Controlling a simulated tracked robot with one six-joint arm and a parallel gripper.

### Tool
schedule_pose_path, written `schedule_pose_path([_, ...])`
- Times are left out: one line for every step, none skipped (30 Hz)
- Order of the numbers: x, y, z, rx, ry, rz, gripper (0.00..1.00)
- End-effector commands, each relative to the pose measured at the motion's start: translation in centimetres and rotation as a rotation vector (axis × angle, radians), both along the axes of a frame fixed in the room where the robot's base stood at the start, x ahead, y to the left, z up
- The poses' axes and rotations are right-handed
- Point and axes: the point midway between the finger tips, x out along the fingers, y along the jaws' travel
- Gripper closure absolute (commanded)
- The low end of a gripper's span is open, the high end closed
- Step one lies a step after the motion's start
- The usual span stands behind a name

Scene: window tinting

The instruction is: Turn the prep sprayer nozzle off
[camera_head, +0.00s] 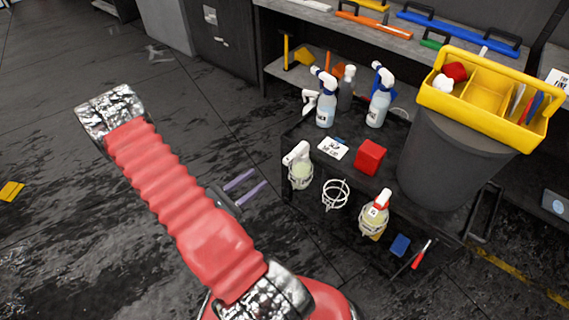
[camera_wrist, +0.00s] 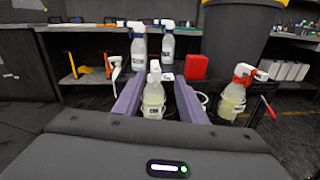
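A white-headed spray bottle (camera_head: 299,176) with pale liquid stands in a wire ring at the cart's near left. A red-and-white-headed spray bottle (camera_head: 373,217) with yellowish liquid stands in another ring. Two blue-and-white-headed bottles (camera_head: 326,112) (camera_head: 376,110) stand farther back. Their labels are too small to read, so I cannot tell which is the prep sprayer. My gripper (camera_head: 252,184) is open and empty, left of the white-headed bottle and apart from it. In the wrist view that bottle (camera_wrist: 153,98) shows between the purple fingers. Nozzle settings cannot be made out.
The dark cart (camera_head: 315,218) also holds an empty wire ring (camera_head: 335,194), a red block (camera_head: 370,157), a lettered card (camera_head: 333,148) and a blue block (camera_head: 400,245). A grey bin with a yellow caddy (camera_head: 435,97) stands at right. Floor left of the cart is mostly clear.

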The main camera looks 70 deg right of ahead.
Motion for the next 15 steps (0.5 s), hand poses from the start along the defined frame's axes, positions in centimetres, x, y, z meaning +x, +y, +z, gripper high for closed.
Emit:
schedule_pose_path([-0.4,-0.2,-1.1,0.008,0.027,0.017,0.62])
schedule_pose_path([-0.5,-0.3,-1.7,0.012,0.039,0.029,0.62])
schedule_pose_path([-0.7,-0.4,-2.3,0.015,0.054,0.043,0.62])
schedule_pose_path([-0.8,-0.5,-2.7,0.018,0.063,0.054,0.62])
schedule_pose_path([-0.9,-0.5,-3.1,0.021,0.072,0.062,0.62])
schedule_pose_path([-1.0,-0.6,-3.6,0.024,0.080,0.072,0.62])
schedule_pose_path([-1.0,-0.6,-3.8,0.026,0.086,0.078,0.62])
schedule_pose_path([-1.1,-0.6,-4.0,0.028,0.089,0.082,0.62])
schedule_pose_path([-1.1,-0.7,-4.2,0.028,0.093,0.087,0.62])
schedule_pose_path([-1.1,-0.7,-4.3,0.029,0.095,0.090,0.62])
schedule_pose_path([-1.1,-0.7,-4.3,0.030,0.096,0.092,0.62])
schedule_pose_path([-1.1,-0.7,-4.4,0.029,0.096,0.093,0.62])
schedule_pose_path([-1.1,-0.7,-4.4,0.029,0.096,0.093,0.62])
schedule_pose_path([-1.1,-0.7,-4.4,0.029,0.096,0.093,0.62])
schedule_pose_path([-1.1,-0.7,-4.3,0.029,0.095,0.092,0.62])
